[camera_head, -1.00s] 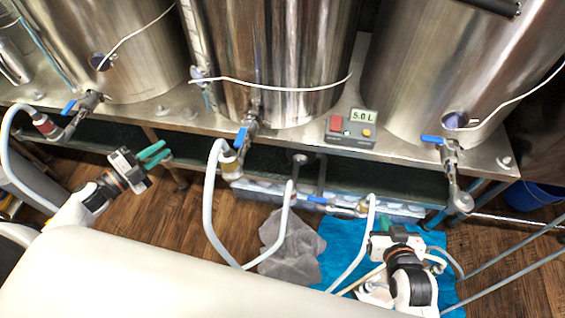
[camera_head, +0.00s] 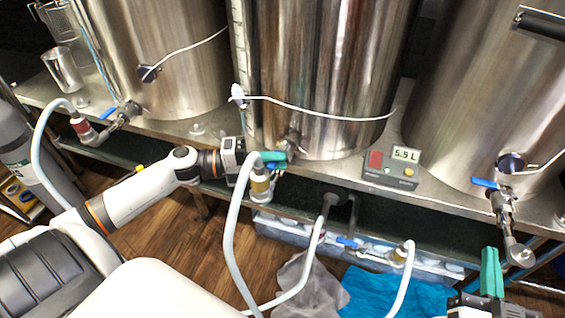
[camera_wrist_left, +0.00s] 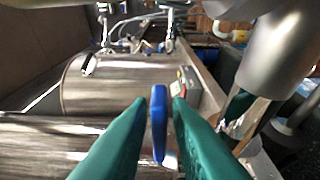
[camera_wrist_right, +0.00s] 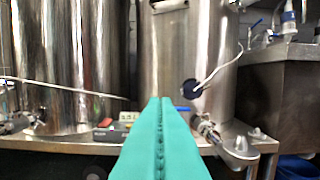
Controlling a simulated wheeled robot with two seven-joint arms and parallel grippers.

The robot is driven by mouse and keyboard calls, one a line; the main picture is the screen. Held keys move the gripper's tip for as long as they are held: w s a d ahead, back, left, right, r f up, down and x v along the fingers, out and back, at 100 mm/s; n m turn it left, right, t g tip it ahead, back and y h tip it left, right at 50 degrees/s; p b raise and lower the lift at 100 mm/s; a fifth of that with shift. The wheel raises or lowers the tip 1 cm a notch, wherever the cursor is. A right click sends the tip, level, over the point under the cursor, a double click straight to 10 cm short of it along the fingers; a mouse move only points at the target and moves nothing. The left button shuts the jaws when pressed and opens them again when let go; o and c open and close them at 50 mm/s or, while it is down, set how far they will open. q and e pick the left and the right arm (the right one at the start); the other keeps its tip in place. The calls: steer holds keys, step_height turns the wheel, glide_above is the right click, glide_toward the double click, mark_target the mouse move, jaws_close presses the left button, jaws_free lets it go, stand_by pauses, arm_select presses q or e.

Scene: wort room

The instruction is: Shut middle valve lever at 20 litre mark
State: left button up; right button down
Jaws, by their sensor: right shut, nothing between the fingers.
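The middle steel tank (camera_head: 320,80) has a valve (camera_head: 293,143) at its foot. Its blue lever (camera_wrist_left: 158,120) shows upright in the left wrist view, between the teal fingers of my left gripper (camera_wrist_left: 160,105). The fingers are apart, one on each side of the lever, with a gap visible. In the head view my left gripper (camera_head: 275,157) covers the lever. The display box (camera_head: 391,168) reads 5.5 L. My right gripper (camera_head: 491,270) is shut and empty, below the shelf edge near the right tank's valve. It also shows in the right wrist view (camera_wrist_right: 160,105).
Blue-levered valves of the left tank (camera_head: 123,112) and right tank (camera_head: 490,186) stand on either side. White hoses (camera_head: 230,230) hang in front of the shelf. A thin white cable (camera_head: 320,110) crosses the middle tank. A blue cloth (camera_head: 375,292) lies on the floor.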

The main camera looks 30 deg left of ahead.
arm_select(q)
steer(key=shift+x, duration=1.1)
arm_select(e)
steer(key=shift+r+t, duration=0.4)
steer(key=shift+r, duration=0.2)
arm_select(q)
jaws_close()
